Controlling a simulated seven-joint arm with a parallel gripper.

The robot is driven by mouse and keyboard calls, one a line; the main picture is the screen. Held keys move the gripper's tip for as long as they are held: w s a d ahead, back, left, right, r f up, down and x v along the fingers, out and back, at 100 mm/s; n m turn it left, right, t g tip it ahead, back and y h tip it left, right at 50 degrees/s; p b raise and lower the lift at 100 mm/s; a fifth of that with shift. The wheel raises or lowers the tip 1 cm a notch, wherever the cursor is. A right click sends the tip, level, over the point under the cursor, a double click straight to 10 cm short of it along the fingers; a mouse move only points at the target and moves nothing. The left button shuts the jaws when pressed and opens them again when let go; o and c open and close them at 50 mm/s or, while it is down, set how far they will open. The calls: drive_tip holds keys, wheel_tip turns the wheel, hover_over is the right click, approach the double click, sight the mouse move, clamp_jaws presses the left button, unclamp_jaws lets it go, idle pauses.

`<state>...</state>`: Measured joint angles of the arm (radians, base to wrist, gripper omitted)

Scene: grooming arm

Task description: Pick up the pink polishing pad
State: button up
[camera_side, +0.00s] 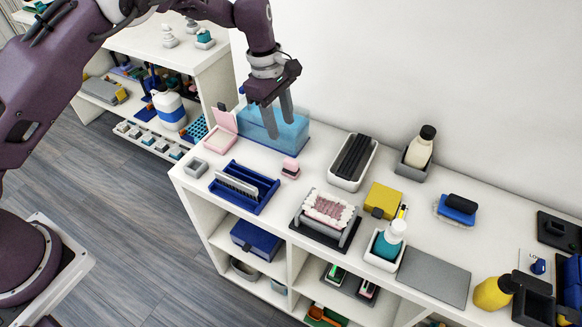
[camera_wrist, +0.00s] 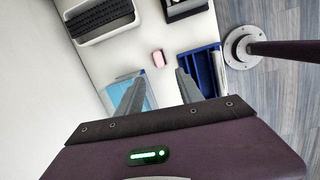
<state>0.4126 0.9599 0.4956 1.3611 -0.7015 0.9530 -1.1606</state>
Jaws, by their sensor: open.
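The pink polishing pad (camera_side: 290,168) is a small block on the white shelf top, between the dark blue slotted rack and the clear blue box. It also shows in the wrist view (camera_wrist: 158,58), just beyond my fingertips and roughly centred between them. My gripper (camera_side: 280,125) is open and empty, with its fingers pointing down above the clear blue box, behind the pad in the side view. The two spread fingers also show in the wrist view (camera_wrist: 160,73). The pad is not touched, and nothing hides it.
The clear blue box (camera_side: 285,130) stands close below my fingers. The dark blue rack (camera_side: 262,196) lies in front of the pad. A white tray of black items (camera_side: 333,180) is to its right. An open pink case (camera_side: 212,140) is to the left. A wall runs behind.

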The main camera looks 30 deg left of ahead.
sight(291, 160)
drive_tip(key=shift+n, duration=0.5)
drive_tip(key=f, duration=0.4)
drive_tip(key=d+f, duration=0.1)
drive_tip(key=f, duration=0.3)
drive_tip(key=d+f, duration=0.1)
drive_tip(key=f, duration=0.4)
drive_tip(key=shift+w+d, duration=0.25)
drive_tip(key=shift+w, duration=0.15)
clamp_jaws()
